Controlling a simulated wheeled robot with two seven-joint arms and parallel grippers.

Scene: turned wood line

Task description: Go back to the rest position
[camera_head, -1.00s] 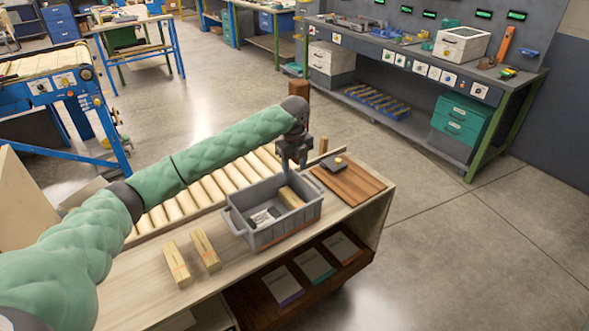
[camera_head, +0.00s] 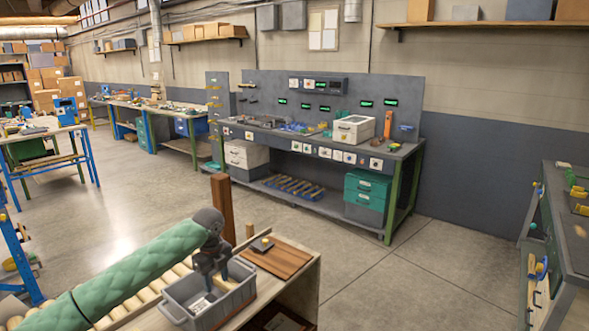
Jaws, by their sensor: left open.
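My left arm comes in from the lower left in a green quilted sleeve. Its dark gripper (camera_head: 222,278) is over the grey bin (camera_head: 240,294), with its fingers pointing down at the bin's opening. The gripper is open, and I see nothing held in it. A white label or paper (camera_head: 199,304) shows inside the bin. The gripper hides part of the bin's inside. My right gripper is not in view.
A wooden post (camera_head: 222,207) rises behind. A grey workbench (camera_head: 330,152) stands farther back; open floor lies between.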

